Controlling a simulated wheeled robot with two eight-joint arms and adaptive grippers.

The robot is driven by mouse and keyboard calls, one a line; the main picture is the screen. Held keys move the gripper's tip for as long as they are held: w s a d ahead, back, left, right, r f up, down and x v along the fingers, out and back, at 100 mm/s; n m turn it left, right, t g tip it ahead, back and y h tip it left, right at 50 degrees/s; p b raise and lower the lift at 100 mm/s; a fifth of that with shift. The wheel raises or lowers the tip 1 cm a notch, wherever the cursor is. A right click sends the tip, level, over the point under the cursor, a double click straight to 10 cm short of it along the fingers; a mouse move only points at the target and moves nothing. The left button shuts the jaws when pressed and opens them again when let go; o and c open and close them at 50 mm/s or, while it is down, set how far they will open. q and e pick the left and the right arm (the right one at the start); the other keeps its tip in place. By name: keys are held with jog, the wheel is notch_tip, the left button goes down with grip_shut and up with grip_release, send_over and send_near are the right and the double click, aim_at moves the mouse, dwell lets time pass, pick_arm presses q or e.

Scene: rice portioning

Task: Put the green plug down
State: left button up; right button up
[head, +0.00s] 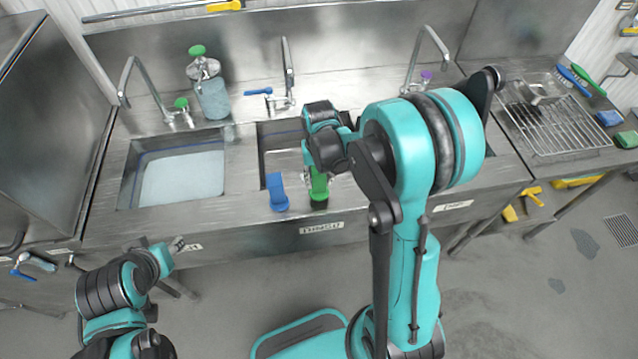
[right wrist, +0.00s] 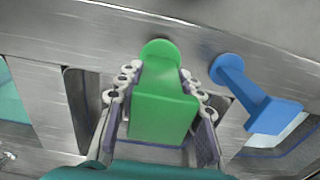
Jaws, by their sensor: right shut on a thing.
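The green plug (head: 319,187) is at the front edge of the sink counter, by the middle basin. It also shows in the right wrist view (right wrist: 163,103), with a round end against or just over the metal surface; I cannot tell if it touches. My right gripper (head: 309,176) is shut on the green plug, with a finger on each side of it (right wrist: 161,110). A blue plug (head: 278,193) stands just left of it on the counter edge, and right of it in the right wrist view (right wrist: 258,98). My left gripper (head: 178,246) is low at the left, away from the plugs; its jaws are too small to read.
The left basin (head: 133,190) holds pale water. Taps (head: 287,75) line the back. A wire rack (head: 560,132) and brushes (head: 574,80) lie at the right. My right arm hides part of the middle and right counter.

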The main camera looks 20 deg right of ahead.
notch_tip(320, 180, down, 2)
jog(key=shift+f, duration=0.25)
jog(key=shift+f+b, duration=0.1)
jog(key=shift+b, duration=0.25)
jog(key=o, duration=1.3)
